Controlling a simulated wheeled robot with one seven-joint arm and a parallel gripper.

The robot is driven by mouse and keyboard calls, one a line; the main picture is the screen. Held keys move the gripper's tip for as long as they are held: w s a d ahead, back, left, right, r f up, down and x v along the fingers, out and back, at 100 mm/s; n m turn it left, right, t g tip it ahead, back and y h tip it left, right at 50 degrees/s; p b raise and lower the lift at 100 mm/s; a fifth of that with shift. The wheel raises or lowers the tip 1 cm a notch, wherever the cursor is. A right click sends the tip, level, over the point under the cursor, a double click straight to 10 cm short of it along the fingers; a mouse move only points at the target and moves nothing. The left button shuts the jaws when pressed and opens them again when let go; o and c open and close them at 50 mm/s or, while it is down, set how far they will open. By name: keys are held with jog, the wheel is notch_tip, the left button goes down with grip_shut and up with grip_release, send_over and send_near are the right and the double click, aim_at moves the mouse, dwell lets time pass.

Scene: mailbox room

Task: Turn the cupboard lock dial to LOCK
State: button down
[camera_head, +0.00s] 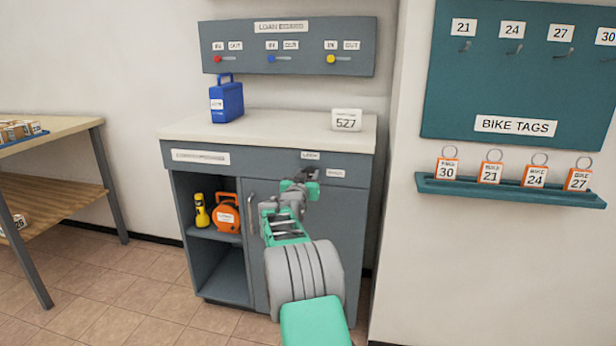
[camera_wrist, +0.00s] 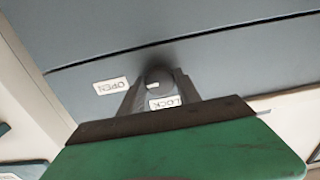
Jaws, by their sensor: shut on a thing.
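The grey cupboard (camera_head: 345,220) stands against the wall, with a LOCK label (camera_head: 310,155) and an OPEN label (camera_head: 335,173) on its upper front. In the wrist view, the dark round lock dial (camera_wrist: 154,76) sits close to the OPEN label (camera_wrist: 111,86) and the LOCK label (camera_wrist: 166,102). A small white mark shows on the dial; which label it points to I cannot tell for sure. My gripper (camera_head: 306,176) is at the cupboard front, its fingers shut on either side of the dial. In the head view my gripper hides the dial.
A blue case (camera_head: 227,102) and a white 527 sign (camera_head: 346,120) stand on the countertop. The open left compartment holds a yellow item (camera_head: 201,212) and an orange reel (camera_head: 226,215). A door handle (camera_head: 251,213) sticks out beside my arm. A tag shelf (camera_head: 510,191) juts from the right wall.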

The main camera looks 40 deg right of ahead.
jog(key=shift+n, duration=0.3)
jog(key=n+p, duration=0.1)
jog(key=n, duration=0.2)
jog(key=shift+r+n, duration=0.1)
jog(key=shift+n, duration=0.2)
jog(key=n+p, duration=0.2)
jog(key=n, duration=0.2)
jog(key=shift+n, duration=0.3)
jog(key=n+p, duration=0.2)
jog(key=n, duration=0.2)
jog(key=shift+p, duration=0.3)
jog(key=shift+n+p, duration=1.05)
jog(key=shift+n, duration=1.45)
jog(key=c, duration=0.8)
grip_release()
jog(key=shift+c, duration=0.2)
